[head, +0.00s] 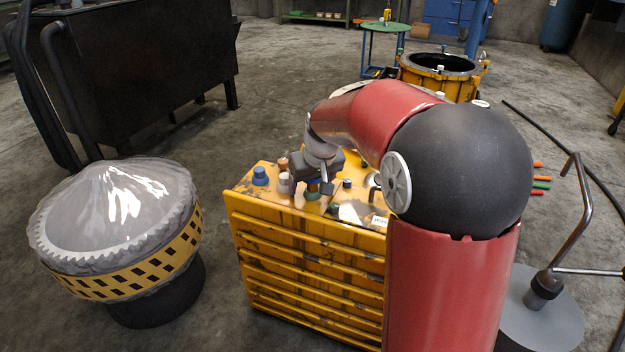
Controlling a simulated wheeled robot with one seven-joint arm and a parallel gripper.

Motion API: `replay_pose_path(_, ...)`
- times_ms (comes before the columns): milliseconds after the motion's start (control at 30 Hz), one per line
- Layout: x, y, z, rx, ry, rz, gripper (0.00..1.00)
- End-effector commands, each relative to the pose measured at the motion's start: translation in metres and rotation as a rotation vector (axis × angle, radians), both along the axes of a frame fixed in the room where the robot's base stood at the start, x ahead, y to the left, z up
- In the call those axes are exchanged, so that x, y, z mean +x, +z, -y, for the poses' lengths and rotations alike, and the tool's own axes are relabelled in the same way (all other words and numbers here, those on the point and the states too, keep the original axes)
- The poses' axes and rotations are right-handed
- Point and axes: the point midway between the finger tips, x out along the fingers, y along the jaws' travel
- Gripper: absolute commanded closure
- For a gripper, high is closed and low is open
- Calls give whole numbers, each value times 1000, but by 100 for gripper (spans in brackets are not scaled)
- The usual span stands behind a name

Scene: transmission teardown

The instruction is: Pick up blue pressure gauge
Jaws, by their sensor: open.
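A yellow tool cabinet (300,237) with several drawers carries small items on its top. A small blue item (260,177) stands upright near the left end of that top; I cannot tell at this size whether it is the blue pressure gauge. My gripper (313,190) points down over the cabinet top, to the right of this blue item. Its jaws are open, around or just above a small green and blue item (312,192), which the gripper partly hides. I cannot tell whether the fingers touch it.
A white bottle (284,183), a dark-capped item (347,187) and other small things crowd the cabinet top near my gripper. My red arm hides its right part. A covered drum (115,225) stands left, a metal stand (545,290) right.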

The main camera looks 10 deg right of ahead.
Motion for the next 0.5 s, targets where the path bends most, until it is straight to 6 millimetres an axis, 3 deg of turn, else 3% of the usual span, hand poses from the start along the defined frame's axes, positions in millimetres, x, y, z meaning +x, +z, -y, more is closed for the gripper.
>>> replay_pose_path(167, 0, 1, 0, 0, 0, 1, 29)
replay_pose_path(500, 0, 1, 0, 0, 0, 1, 74)
